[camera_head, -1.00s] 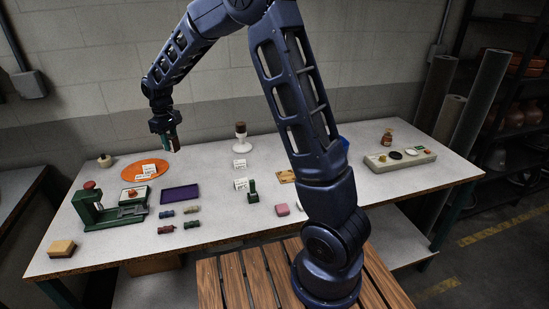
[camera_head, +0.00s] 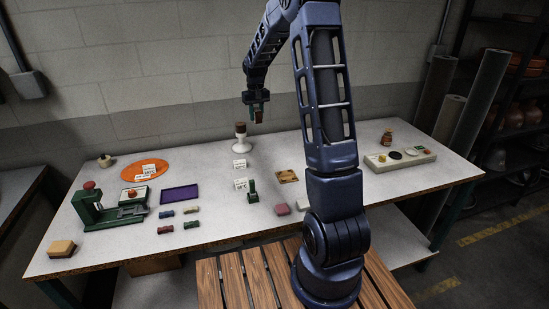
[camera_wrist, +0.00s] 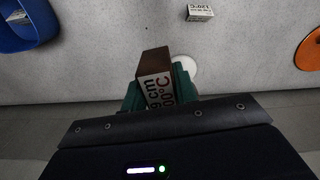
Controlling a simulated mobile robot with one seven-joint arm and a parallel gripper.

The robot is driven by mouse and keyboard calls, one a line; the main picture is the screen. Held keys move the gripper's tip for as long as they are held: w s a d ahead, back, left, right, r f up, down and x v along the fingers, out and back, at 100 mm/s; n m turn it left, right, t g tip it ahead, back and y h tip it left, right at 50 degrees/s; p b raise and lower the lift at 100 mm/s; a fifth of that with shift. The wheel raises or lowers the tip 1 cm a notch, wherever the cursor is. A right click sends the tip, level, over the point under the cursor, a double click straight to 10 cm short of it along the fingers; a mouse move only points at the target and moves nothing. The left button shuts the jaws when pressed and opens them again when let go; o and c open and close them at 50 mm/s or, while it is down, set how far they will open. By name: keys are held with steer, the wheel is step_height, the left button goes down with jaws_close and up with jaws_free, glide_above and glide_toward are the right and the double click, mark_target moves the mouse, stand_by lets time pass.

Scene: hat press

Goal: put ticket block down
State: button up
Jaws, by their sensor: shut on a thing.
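My gripper (camera_head: 257,103) is raised above the back of the table, a little right of the white stand with a brown top (camera_head: 240,147). It is shut on the ticket block (camera_head: 259,117), which hangs clear of the table. In the wrist view the block (camera_wrist: 154,66) sits between the green fingertips (camera_wrist: 158,92). It has a brown side and a pale face with dark print, partly readable as "9 cm" and "00°C". The fingers hide part of it.
An orange oval mat (camera_head: 133,171), a green press (camera_head: 100,211) and a purple tray (camera_head: 180,194) lie left. A control panel (camera_head: 401,160) is at right.

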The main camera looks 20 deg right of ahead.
steer(key=m, duration=0.2)
glide_above(274, 156)
step_height(274, 156, down, 20)
steer(key=shift+d, duration=0.1)
stand_by(0.4)
steer(key=shift+f, duration=0.1)
steer(key=o, duration=1)
steer(key=shift+c, duration=0.2)
